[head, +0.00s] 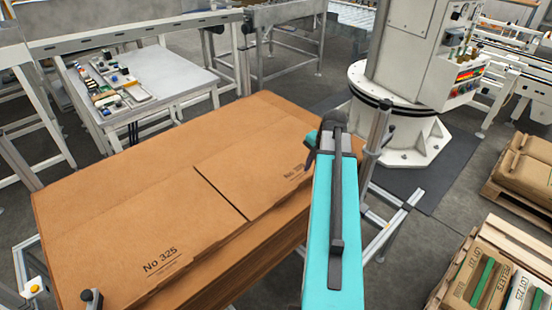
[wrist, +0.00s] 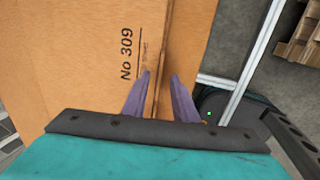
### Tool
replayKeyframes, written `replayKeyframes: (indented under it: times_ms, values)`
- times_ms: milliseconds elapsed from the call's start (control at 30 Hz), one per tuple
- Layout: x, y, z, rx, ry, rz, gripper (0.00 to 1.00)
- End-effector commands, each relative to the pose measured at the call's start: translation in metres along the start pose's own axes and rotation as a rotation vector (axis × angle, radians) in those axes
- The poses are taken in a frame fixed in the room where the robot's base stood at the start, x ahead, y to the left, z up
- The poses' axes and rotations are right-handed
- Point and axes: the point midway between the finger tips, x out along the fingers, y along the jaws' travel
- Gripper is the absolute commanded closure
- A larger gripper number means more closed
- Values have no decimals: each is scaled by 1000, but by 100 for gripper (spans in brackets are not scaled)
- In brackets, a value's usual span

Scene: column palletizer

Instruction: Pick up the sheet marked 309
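The brown sheet marked 309 (wrist: 100,40) fills the upper left of the wrist view, its print beside its edge. In the head view, a sheet (head: 270,165) with a partly readable "No 30" mark lies flat at the right of the stack top. My gripper (wrist: 160,80) has two purple fingers, spread apart, one on each side of the line of the sheet's edge. I cannot tell whether they touch the sheet. In the head view my teal arm ends at the stack's right edge, and the fingers are mostly hidden there.
A sheet marked 325 (head: 120,240) lies on the stack's left side. A grey table (head: 180,85) with small items stands behind. A white machine column (head: 400,130) stands beyond my arm. Loaded pallets (head: 485,275) stand at right. Metal frame bars (head: 400,215) run beside the stack.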

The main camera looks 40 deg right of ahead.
Motion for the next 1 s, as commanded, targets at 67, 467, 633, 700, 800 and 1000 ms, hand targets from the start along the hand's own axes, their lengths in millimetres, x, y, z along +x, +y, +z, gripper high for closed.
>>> replayKeyframes:
  times_ms: [67,467,633,700,800,1000]
  values:
    - [1,0,0,0,0,0,74]
    - [23,0,0,1,2,-1,74]
    - [37,0,0,1,2,-1,74]
    - [43,0,0,1,1,-1,74]
    - [48,0,0,1,1,0,74]
    - [52,-1,0,1,0,0,74]
